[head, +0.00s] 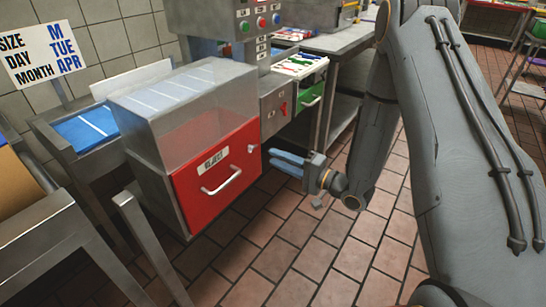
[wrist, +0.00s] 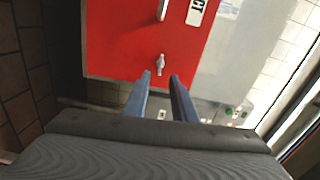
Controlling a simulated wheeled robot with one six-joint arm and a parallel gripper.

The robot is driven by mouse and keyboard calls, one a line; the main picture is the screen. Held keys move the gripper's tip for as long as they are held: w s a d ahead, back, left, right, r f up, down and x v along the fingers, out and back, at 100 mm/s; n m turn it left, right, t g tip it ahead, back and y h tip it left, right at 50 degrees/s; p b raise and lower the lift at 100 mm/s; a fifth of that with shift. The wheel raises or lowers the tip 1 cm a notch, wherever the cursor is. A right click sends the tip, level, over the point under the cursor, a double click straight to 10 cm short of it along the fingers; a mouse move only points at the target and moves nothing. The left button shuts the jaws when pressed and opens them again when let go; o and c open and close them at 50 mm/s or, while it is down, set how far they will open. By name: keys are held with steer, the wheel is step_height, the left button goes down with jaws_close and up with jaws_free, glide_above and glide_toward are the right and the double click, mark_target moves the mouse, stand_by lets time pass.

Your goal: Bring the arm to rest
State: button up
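My gripper (head: 273,160) is at the middle of the head view, with its two blue fingers pointing left, near the right edge of the red REJECT door (head: 218,172). In the wrist view my gripper (wrist: 160,75) shows its two fingers apart with nothing between them. The red door (wrist: 125,45) lies beyond the fingertips, with a small latch (wrist: 160,64) just ahead of them. The door looks closed in its frame. I cannot tell the exact gap between the fingertips and the door.
A clear-topped bin (head: 180,95) stands above the red door. A control panel (head: 258,20) with coloured buttons is behind it. A metal table (head: 345,40) is at the back, and a metal frame (head: 50,235) is at front left. The tiled floor (head: 330,260) is clear below my gripper.

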stand_by(0.4)
steer(key=s+d+r+n+g+h+p, duration=0.1)
steer(key=d+r+n+h+p, duration=0.15)
steer(key=d+h, duration=0.35)
steer(key=s+d+r+n+g+h+p, duration=0.1)
steer(key=d+r+n+g+h+p, duration=0.1)
steer(key=d+r+h, duration=0.3)
steer(key=s+d+r+n+g+h+p, duration=0.1)
steer(key=s+r+g, duration=0.3)
steer(key=s, duration=0.9)
steer(key=s+d+r+n+g+h+p, duration=0.1)
steer(key=s+r+g, duration=0.3)
steer(key=s, duration=0.9)
steer(key=shift+s+d+r+h+p, duration=0.15)
steer(key=shift+d+r+h+p, duration=0.15)
steer(key=shift+h+p, duration=0.3)
steer(key=shift+o, duration=0.6)
